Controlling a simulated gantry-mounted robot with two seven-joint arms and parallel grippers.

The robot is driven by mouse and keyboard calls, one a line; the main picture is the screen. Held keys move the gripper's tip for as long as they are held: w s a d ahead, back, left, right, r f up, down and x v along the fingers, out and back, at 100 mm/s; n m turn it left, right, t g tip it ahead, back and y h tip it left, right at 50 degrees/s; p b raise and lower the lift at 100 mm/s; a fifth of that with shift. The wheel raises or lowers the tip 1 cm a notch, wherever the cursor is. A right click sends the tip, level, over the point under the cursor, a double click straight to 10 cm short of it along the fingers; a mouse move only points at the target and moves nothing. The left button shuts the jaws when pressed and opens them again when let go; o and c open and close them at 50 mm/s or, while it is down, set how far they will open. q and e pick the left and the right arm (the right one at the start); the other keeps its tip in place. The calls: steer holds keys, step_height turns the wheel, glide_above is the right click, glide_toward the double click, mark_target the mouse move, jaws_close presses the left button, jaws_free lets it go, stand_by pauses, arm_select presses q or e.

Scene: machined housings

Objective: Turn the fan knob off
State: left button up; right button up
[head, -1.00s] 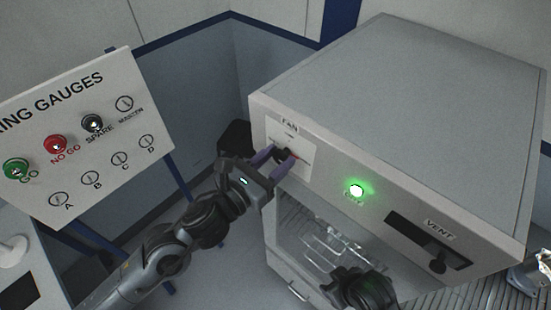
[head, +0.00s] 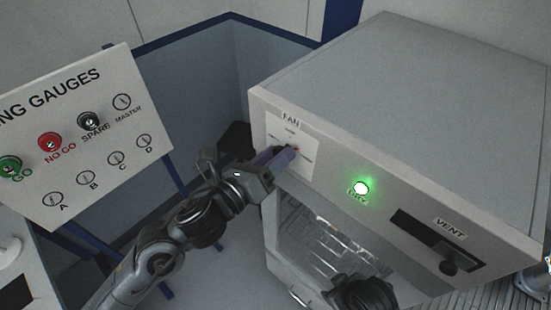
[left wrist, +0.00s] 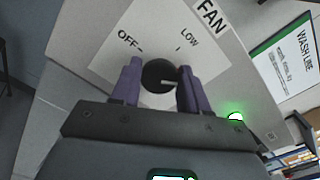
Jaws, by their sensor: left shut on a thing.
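The fan knob (left wrist: 158,75) is a small round black knob on a white dial plate (left wrist: 150,35) marked FAN. My left gripper (left wrist: 160,87) has its purple fingers on either side of the knob and is shut on it. In the left wrist view, OFF is printed up and left of the knob and LOW up and right. A pale mark on the knob's face points right, towards the right finger, away from OFF. In the head view my left gripper (head: 284,156) largely hides the knob at the dial plate (head: 306,142). My right gripper's fingers do not show.
The grey cabinet (head: 400,90) has a lit green button (head: 361,188) and a VENT slot with a black slider knob (head: 448,267). A RING GAUGES board (head: 100,150) stands at the left. My dark arm part is before the glass front.

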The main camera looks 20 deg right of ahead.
arm_select(q)
steer(key=shift+s+f+n+p, duration=0.15)
steer(key=shift+n+p, duration=3.55)
steer(key=shift+n, duration=3.6)
steer(key=shift+f+n+p, duration=0.15)
steer(key=shift+n+p, duration=3.55)
steer(key=shift+n, duration=3.6)
steer(key=o, duration=1)
